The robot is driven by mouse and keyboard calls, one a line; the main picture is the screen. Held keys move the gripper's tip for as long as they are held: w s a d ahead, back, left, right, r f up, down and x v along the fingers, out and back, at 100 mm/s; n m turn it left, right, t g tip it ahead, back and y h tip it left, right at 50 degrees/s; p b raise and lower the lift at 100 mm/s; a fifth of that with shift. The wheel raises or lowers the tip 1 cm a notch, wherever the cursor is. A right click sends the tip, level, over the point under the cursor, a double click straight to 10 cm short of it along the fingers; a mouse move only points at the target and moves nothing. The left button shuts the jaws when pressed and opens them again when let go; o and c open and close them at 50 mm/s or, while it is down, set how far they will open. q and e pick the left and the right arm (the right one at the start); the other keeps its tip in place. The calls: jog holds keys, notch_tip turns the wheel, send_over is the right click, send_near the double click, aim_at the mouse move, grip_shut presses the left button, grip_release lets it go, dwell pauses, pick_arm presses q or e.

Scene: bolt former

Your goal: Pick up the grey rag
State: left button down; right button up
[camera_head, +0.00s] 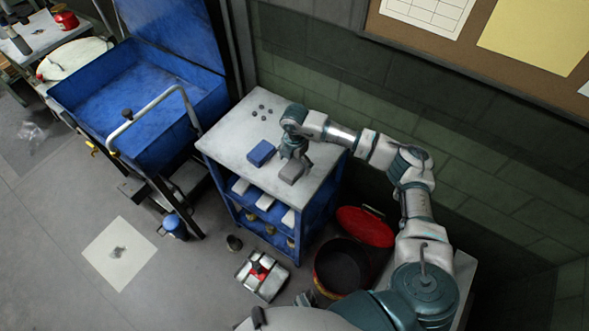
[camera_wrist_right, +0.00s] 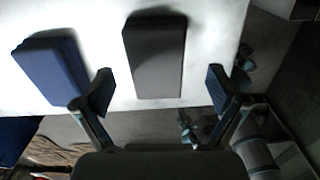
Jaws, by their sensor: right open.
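The grey rag (camera_head: 292,171) is a folded block lying on the light top of a blue cart (camera_head: 225,150). In the right wrist view the grey rag (camera_wrist_right: 156,60) lies ahead of the fingers, near the middle. My right gripper (camera_head: 296,154) is over the cart top, close by the rag. In the wrist view my right gripper (camera_wrist_right: 160,88) is open, with its fingers spread wider than the rag and nothing held between them. A blue rag (camera_head: 261,152) lies to the left of the grey one; it also shows in the wrist view (camera_wrist_right: 50,68). My left gripper is not in view.
Several small dark pieces (camera_head: 262,112) lie at the back of the cart top. A blue open bin (camera_head: 140,90) stands to the left. A red bucket (camera_head: 343,268) with its red lid (camera_head: 365,227) is on the floor. A wall rises behind the cart.

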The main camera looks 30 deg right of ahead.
notch_tip(320, 180, down, 2)
jog(key=shift+a+f, duration=0.1)
jog(key=shift+f, duration=0.15)
jog(key=shift+a+f, duration=0.1)
jog(key=shift+a, duration=0.1)
jog(key=c, duration=1)
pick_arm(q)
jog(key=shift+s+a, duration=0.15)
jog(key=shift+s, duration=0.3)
pick_arm(e)
jog(key=shift+d, duration=0.1)
jog(key=shift+c, duration=0.2)
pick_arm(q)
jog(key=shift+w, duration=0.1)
